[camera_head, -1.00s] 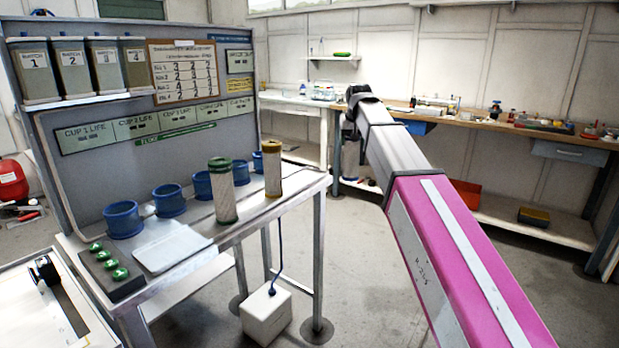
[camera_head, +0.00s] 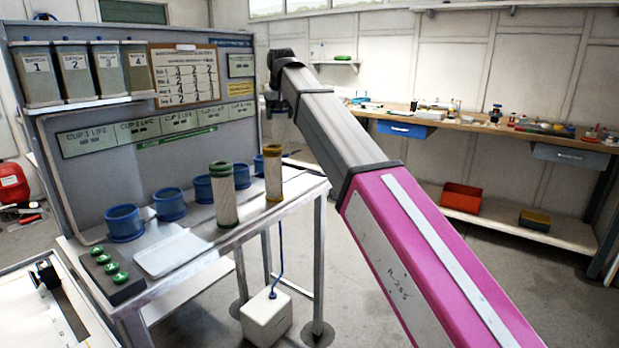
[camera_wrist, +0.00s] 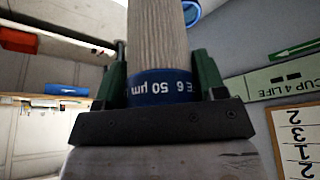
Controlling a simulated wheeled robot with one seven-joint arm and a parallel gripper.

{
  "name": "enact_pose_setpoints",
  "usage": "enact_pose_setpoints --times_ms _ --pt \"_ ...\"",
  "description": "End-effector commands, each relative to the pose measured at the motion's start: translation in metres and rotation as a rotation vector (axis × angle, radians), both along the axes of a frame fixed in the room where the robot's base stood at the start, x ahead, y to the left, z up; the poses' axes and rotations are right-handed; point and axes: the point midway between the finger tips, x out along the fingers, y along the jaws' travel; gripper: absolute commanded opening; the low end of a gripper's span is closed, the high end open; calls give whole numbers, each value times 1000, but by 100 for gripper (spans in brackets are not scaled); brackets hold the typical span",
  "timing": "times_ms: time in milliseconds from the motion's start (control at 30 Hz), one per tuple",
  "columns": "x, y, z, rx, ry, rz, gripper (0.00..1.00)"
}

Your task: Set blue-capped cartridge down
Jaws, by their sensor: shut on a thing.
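In the wrist view my gripper (camera_wrist: 162,72) is shut on the blue-capped cartridge, with a dark green finger on each side of its cap. The cap (camera_wrist: 165,88) is lettered "E 6 50 µm", and the pale ribbed body (camera_wrist: 157,35) extends to the top of the picture. In the head view my wrist (camera_head: 284,60) is beyond the bench's back right corner; the gripper and cartridge are hard to make out there. A green-capped cartridge (camera_head: 223,200) and a yellow-capped cartridge (camera_head: 273,175) stand upright on the bench (camera_head: 222,232).
Several blue cups (camera_head: 170,205) stand in a row before the grey back panel (camera_head: 110,185). A white tray (camera_head: 175,255) and a green-button box (camera_head: 110,275) are at the bench's front left. A wooden counter (camera_head: 470,125) runs along the far wall.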

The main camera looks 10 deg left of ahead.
Motion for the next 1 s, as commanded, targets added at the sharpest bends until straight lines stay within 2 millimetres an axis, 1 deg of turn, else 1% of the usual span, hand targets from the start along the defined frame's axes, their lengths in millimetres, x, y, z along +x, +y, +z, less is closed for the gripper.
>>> enact_pose_setpoints --times_ms 67,167,500,600,733,867,1000 --pt "3 -4 -7 0 0 0 24" --pt "14 -14 -16 0 -1 0 24" --pt "61 -62 -56 0 1 -1 24" --pt "72 -72 -65 1 -1 -1 24" --pt "80 -80 -71 1 -1 1 24" --pt "81 -82 -76 1 -1 1 24" --pt "80 -82 -91 0 0 1 24"
